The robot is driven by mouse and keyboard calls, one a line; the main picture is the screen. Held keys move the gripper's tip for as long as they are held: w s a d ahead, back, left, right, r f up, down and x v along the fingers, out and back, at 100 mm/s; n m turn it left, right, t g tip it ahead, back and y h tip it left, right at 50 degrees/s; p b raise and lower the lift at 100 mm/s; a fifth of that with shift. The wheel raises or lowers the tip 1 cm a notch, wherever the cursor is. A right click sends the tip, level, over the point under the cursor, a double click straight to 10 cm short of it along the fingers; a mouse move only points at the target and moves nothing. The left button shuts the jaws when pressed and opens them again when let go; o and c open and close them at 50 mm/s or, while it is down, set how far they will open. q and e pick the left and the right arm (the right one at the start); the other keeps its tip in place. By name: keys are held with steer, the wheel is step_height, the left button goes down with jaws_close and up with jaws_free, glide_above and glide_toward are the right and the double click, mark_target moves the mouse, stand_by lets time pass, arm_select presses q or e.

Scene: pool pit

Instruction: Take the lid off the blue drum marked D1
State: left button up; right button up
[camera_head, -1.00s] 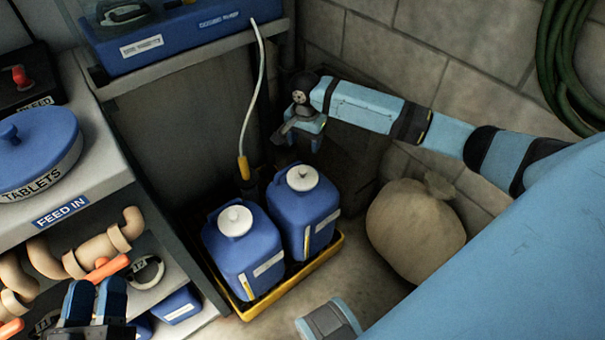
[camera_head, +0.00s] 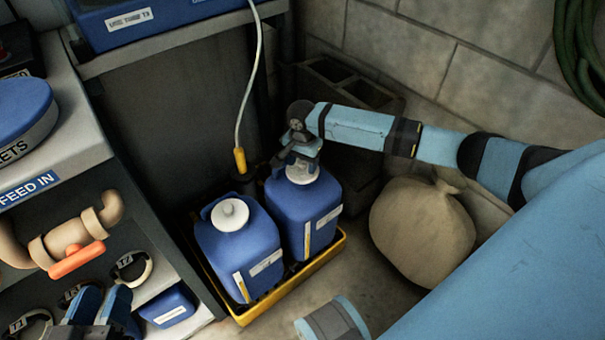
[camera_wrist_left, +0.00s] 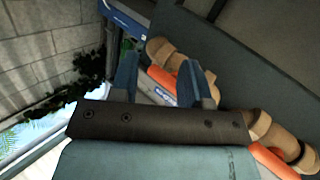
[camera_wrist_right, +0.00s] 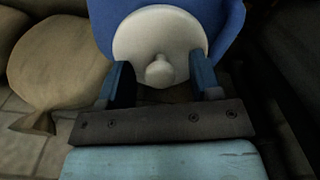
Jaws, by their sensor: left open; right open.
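Two blue drums stand upright side by side, the left drum (camera_head: 240,247) and the right drum (camera_head: 302,208). Their labels are too small to read, so I cannot tell which is D1. The left drum has a white knobbed lid (camera_head: 230,214). The right drum's white lid (camera_head: 299,173) is partly hidden under my right gripper (camera_head: 301,158). In the right wrist view the round lid (camera_wrist_right: 140,32) and its knob (camera_wrist_right: 159,72) show between the open fingers. My left gripper (camera_head: 102,303) is open and empty, low at the left by the shelves; it also shows in the left wrist view (camera_wrist_left: 157,80).
The drums stand in a yellow tray (camera_head: 285,294). A tan sack (camera_head: 422,232) lies to the right, dark hollow blocks (camera_head: 345,85) behind. A pale hose (camera_head: 245,110) hangs behind the drums. Shelves with tan pipe (camera_head: 65,235) and an orange handle (camera_head: 77,260) stand left.

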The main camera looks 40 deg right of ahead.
steer(key=shift+f, duration=0.25)
steer(key=c, duration=1)
